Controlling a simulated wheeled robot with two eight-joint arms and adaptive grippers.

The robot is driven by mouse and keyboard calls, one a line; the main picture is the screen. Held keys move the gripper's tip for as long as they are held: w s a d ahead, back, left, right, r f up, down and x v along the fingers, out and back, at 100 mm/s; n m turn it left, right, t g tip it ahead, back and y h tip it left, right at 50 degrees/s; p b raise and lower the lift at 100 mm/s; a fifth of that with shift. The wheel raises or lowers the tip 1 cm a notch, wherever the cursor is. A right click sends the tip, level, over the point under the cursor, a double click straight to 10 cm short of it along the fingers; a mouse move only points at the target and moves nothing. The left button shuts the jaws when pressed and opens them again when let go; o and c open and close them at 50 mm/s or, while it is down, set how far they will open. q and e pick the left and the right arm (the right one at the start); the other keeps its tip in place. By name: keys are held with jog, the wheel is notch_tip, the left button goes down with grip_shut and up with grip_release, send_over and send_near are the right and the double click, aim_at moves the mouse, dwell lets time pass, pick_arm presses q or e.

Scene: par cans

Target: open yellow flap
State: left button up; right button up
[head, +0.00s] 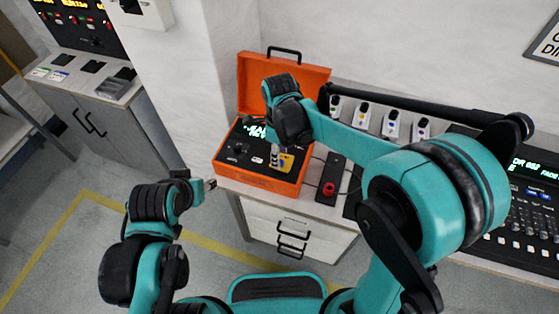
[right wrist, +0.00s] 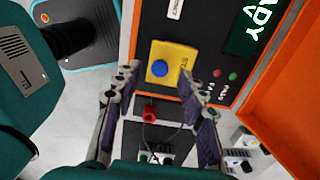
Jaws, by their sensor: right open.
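The yellow flap (right wrist: 168,52) shows in the right wrist view as a yellow square on a black panel, with a blue round spot on it and printed lettering along its right side. In the head view the yellow flap (head: 287,161) is partly hidden by my right gripper. My right gripper (head: 277,154) is over the panel of the orange case (head: 262,179). In the right wrist view its two fingers (right wrist: 159,84) are apart and empty, on either side of the flap's lower edge. My left gripper (head: 209,184) is left of the case, away from it; its jaws are too small to tell.
The case's orange lid (head: 312,82) stands open behind the panel. A black box with a red button (head: 328,189) lies right of the case. Several white devices (head: 391,124) stand along the wall. A console (head: 520,215) is at the right. Floor at the left is clear.

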aim_at(282, 160)
jog(key=shift+f+b, duration=0.35)
jog(key=shift+f, duration=1.1)
grip_shut()
jog(key=shift+r, duration=0.1)
